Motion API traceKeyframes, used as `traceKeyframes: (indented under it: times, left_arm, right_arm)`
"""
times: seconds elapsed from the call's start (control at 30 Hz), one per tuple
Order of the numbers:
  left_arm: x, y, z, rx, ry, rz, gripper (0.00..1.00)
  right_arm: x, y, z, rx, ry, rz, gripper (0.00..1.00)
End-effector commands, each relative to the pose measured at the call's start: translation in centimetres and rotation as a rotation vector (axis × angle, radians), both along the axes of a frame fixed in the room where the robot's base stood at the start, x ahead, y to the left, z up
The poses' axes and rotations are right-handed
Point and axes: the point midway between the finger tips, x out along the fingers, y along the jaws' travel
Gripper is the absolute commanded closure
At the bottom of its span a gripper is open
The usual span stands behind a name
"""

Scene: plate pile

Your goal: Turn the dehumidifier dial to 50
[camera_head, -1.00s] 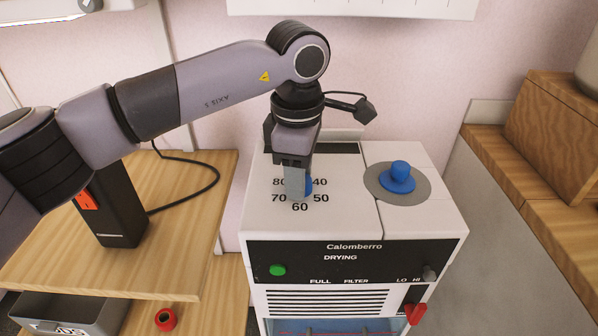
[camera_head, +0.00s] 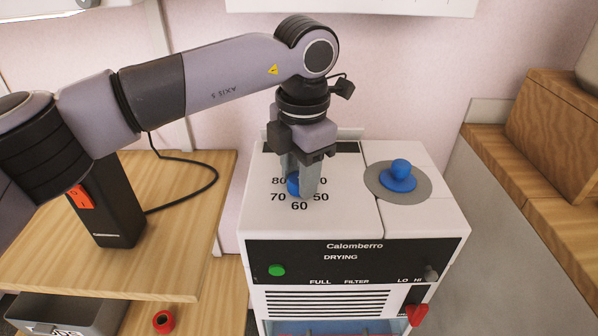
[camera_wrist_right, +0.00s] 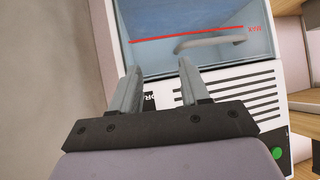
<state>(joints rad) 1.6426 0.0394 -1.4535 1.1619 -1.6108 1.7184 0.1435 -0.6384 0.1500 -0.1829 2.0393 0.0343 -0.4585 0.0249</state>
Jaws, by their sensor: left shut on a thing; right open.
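The white dehumidifier (camera_head: 255,215) stands in the middle of the head view, with a dial scale on its top. The numbers 70, 60 and 50 show, and the 80 and 40 are partly covered. My left gripper (camera_head: 303,190) points down and is shut on the blue dial (camera_head: 293,184), which shows between its fingers. The dial's pointer is hidden, so its setting cannot be read. My right gripper (camera_wrist_right: 160,92) is open and empty in the right wrist view, in front of the dehumidifier's grille and water tank (camera_wrist_right: 190,28).
A second blue knob (camera_head: 399,172) sits on a grey disc to the right on the top. The front has a green button (camera_head: 277,270) and a red lever (camera_head: 416,314). A wooden table (camera_head: 180,255) with a black box (camera_head: 108,215) stands left.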

Motion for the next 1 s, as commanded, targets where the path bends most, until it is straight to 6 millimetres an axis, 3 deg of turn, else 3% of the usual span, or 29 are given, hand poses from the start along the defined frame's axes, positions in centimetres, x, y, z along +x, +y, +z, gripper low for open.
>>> traceKeyframes:
  times: [0.4,0.93,0.97,1.0]
  left_arm:
    - [0.09,-0.04,0.14,0.0,-0.005,0.172,0.9]
    - [0.1,-0.03,0.18,0.0,-0.005,0.192,0.9]
    - [0.1,-0.03,0.18,0.0,-0.005,0.192,0.5]
    - [0.1,-0.03,0.17,0.0,-0.005,0.192,0.37]
  right_arm:
    - [0.15,0.08,0.03,0.001,-0.003,0.001,0.54]
    - [0.16,0.08,0.06,0.002,-0.003,0.001,0.54]
    - [0.16,0.08,0.06,0.002,-0.003,0.001,0.54]
    - [0.17,0.09,0.06,0.002,-0.003,0.001,0.54]
